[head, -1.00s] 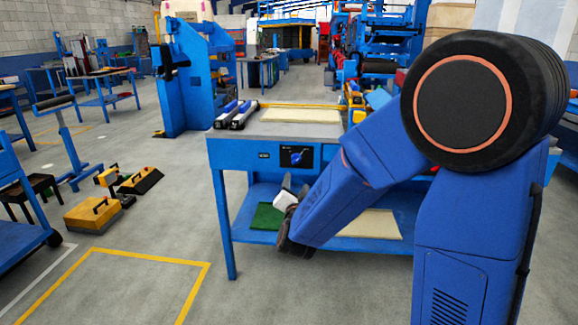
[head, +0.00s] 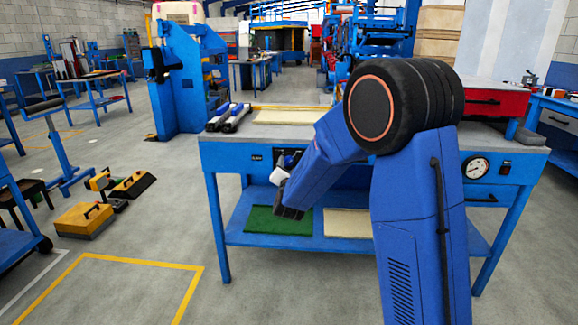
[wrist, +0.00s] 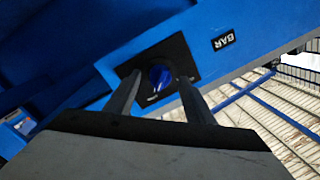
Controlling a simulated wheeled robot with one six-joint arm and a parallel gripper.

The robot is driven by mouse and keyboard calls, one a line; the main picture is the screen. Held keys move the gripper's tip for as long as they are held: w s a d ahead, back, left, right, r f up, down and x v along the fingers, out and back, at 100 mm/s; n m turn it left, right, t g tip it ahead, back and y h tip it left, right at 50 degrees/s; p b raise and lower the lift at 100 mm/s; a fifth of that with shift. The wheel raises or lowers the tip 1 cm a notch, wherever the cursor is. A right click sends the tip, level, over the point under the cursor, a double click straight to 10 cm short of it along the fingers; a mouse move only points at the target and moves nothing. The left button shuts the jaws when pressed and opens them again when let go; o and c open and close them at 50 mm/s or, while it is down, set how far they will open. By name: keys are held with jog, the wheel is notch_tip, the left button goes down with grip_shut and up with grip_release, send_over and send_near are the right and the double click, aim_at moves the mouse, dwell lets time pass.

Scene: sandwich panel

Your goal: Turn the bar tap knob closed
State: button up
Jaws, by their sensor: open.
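The tap knob (wrist: 159,77) is a round blue knob on a black plate on the blue front panel of the bench. It shows in the wrist view beside a "BAR" label (wrist: 223,41). My gripper (wrist: 158,81) is open, with one finger on each side of the knob in that view. I cannot tell whether the fingertips touch it. In the head view my gripper (head: 289,163) is at the bench's front panel, just right of the BAR label (head: 256,157), and it largely hides the knob there.
The bench top (head: 240,131) carries dark-and-white rollers (head: 228,118) and a pale sheet (head: 284,117). A pressure gauge (head: 475,167) sits on the panel at right. The lower shelf holds a green mat (head: 279,219).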

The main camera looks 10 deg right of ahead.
jog(key=shift+x, duration=0.8)
jog(key=c, duration=1.1)
jog(key=shift+o, duration=0.2)
